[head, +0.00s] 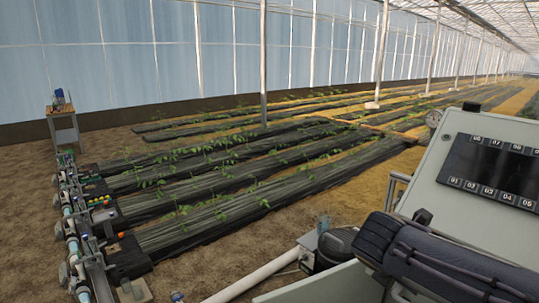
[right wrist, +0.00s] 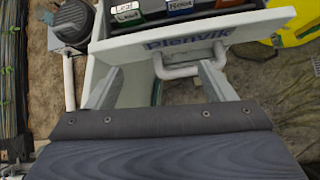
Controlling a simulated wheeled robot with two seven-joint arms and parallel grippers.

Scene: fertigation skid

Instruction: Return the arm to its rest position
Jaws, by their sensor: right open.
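My right gripper (right wrist: 158,78) shows in the right wrist view with its two grey fingers spread wide apart. Nothing is held between them. Beyond the fingers is a pale panel (right wrist: 130,58) marked "Plenvik", with a white bent handle or pipe (right wrist: 185,70) below the lettering. I cannot tell whether the fingertips touch the panel. In the head view a dark padded arm link of mine crosses the lower right corner in front of the control cabinet (head: 437,165); the right gripper is hidden there. My left gripper is in neither view.
A dark display with numbered labels (head: 490,165) is on the cabinet. A white pipe (head: 255,278) runs along the floor beside a dark round-topped unit (head: 335,248). A valve manifold (head: 75,225) stands at left, by planted rows (head: 215,205). Bare soil lies between.

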